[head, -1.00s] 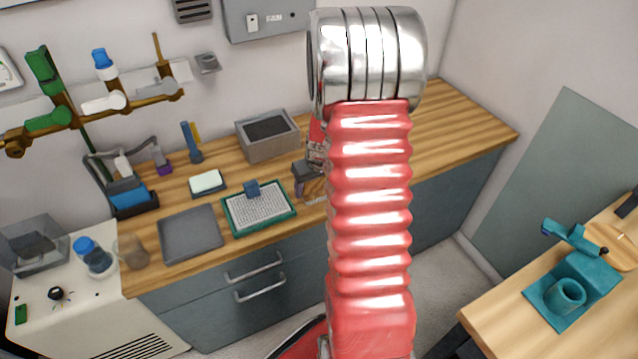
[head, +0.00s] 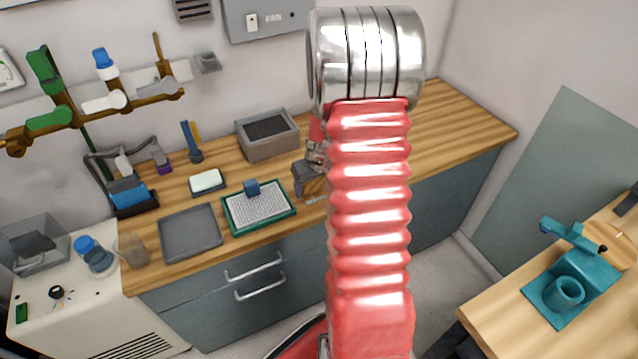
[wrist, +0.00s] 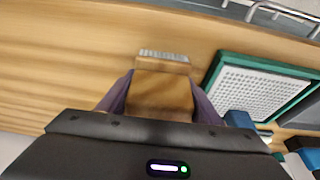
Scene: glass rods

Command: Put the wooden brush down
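The wooden brush (wrist: 162,88) is a light wood block with a row of pale bristles at its far end in the wrist view. My gripper (wrist: 162,72) has its dark purple fingers closed against both sides of the block. In the head view my gripper (head: 307,184) is low over the wooden counter (head: 448,125), just right of the green-framed mat. Part of the brush (head: 314,187) shows there beside my arm, which hides the rest. I cannot tell whether the brush touches the counter.
The green-framed white mat (head: 236,220) with a small blue block (head: 251,187) lies left of the gripper. A grey box (head: 268,148) stands behind, and a grey tray (head: 190,233) is further left. Bare counter lies right of my arm.

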